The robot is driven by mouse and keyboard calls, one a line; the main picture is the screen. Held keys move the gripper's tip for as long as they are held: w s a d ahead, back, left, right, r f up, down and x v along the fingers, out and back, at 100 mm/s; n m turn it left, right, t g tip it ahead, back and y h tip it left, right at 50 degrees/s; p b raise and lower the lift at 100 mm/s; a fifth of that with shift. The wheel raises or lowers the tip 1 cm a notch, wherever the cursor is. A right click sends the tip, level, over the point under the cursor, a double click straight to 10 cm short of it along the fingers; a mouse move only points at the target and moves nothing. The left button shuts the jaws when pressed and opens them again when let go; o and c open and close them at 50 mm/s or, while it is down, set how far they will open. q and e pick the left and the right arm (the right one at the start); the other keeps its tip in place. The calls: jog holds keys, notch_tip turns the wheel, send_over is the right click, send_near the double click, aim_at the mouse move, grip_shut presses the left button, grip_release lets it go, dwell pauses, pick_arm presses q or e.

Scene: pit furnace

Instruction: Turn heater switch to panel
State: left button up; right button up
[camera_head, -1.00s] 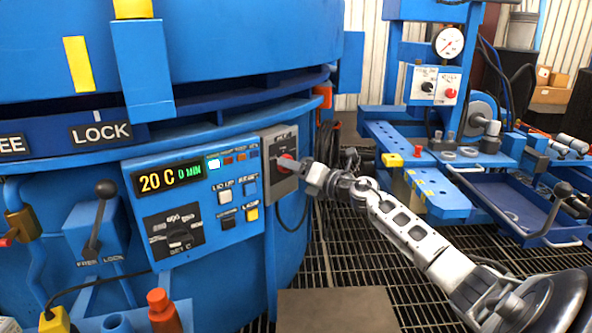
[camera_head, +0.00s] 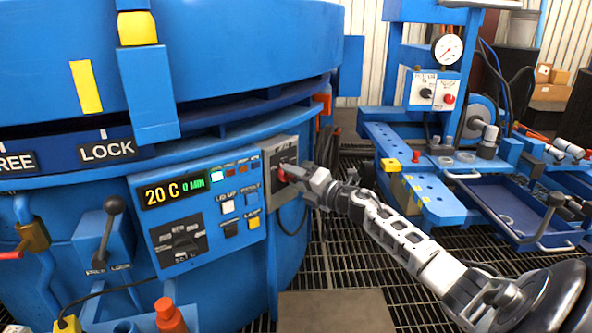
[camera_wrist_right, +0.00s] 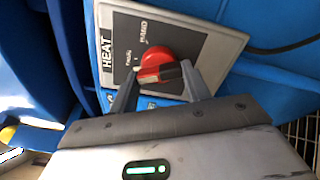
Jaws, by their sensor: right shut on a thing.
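The heater switch is a red knob (camera_wrist_right: 158,66) on a grey plate (camera_wrist_right: 190,45) marked HEAT, seen tilted in the right wrist view. In the head view the red knob (camera_head: 283,173) shows on the grey box (camera_head: 283,148) at the right end of the blue control panel (camera_head: 222,212). My right gripper (camera_wrist_right: 155,82) is shut on the knob, one finger on each side of it. In the head view the right gripper (camera_head: 292,174) reaches the box from the right and partly hides the plate and its labels. My left gripper is not in view.
The control panel carries a display reading 20 C and 0 MIN (camera_head: 174,191), a dial (camera_head: 180,241) and several buttons. A lever (camera_head: 108,230) stands to its left. A blue work stand (camera_head: 420,180) is at the right. Open grating lies below my arm.

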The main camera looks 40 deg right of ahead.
jog(key=shift+m+p, duration=1.8)
jog(key=shift+m, duration=0.6)
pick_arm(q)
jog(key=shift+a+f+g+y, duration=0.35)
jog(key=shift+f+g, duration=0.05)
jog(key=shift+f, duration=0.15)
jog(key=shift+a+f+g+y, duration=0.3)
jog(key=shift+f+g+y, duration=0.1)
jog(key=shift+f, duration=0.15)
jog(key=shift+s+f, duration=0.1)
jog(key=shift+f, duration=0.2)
pick_arm(e)
jog(key=o, duration=1)
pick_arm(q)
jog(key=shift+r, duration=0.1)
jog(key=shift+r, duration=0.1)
pick_arm(e)
jog(key=shift+s, duration=0.1)
